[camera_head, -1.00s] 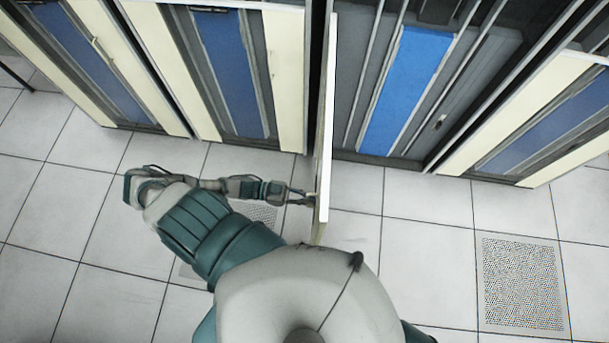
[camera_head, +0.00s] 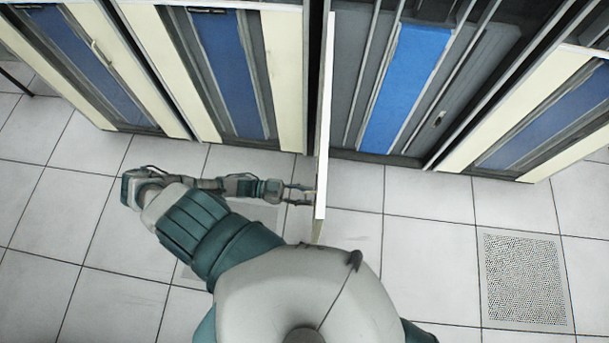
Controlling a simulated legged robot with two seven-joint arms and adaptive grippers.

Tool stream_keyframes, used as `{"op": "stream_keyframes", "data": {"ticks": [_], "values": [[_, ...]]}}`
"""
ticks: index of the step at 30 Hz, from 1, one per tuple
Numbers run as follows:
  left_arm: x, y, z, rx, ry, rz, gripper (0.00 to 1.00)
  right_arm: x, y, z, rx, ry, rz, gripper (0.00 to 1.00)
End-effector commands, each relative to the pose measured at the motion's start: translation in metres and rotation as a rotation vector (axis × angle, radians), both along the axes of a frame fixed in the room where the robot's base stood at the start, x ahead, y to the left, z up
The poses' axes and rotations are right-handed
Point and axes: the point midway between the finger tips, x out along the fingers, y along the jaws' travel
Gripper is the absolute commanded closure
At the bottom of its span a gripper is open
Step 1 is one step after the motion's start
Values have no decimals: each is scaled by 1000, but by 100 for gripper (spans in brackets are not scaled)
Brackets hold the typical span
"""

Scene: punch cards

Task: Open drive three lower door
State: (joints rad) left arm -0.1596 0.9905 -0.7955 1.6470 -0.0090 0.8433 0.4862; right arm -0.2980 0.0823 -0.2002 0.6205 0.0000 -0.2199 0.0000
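The lower door (camera_head: 322,150) of one drive cabinet stands swung wide open. It shows nearly edge-on as a thin cream panel pointing toward me. The cabinet behind it (camera_head: 405,90) is exposed, with a blue strip between dark grey panels. My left gripper (camera_head: 303,194) is at the left side of the door, close to its free end. Its two fingers look parted with a gap between them, and I see nothing held. Whether a fingertip touches the door I cannot tell. My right gripper is out of view.
Closed cream and blue cabinets stand to the left (camera_head: 230,75) and to the right (camera_head: 545,120). The tiled floor in front is clear, with a perforated tile (camera_head: 522,278) at the right. My own torso fills the bottom middle.

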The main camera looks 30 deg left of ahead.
Motion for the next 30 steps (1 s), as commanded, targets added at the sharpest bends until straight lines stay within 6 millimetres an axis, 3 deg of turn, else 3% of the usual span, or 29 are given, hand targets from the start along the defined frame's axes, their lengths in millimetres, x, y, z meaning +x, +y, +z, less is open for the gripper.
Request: {"op": "stream_keyframes", "data": {"ticks": [5, 19, 24, 30], "values": [[-5, 11, -1, 4, 2, 0, 66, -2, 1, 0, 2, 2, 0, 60], [-45, 96, -2, 2, 1, 0, 66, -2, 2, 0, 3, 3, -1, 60], [-50, 109, -1, 0, 1, 0, 66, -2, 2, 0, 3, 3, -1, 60], [-51, 110, -1, -1, 0, 0, 66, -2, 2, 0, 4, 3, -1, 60]]}}
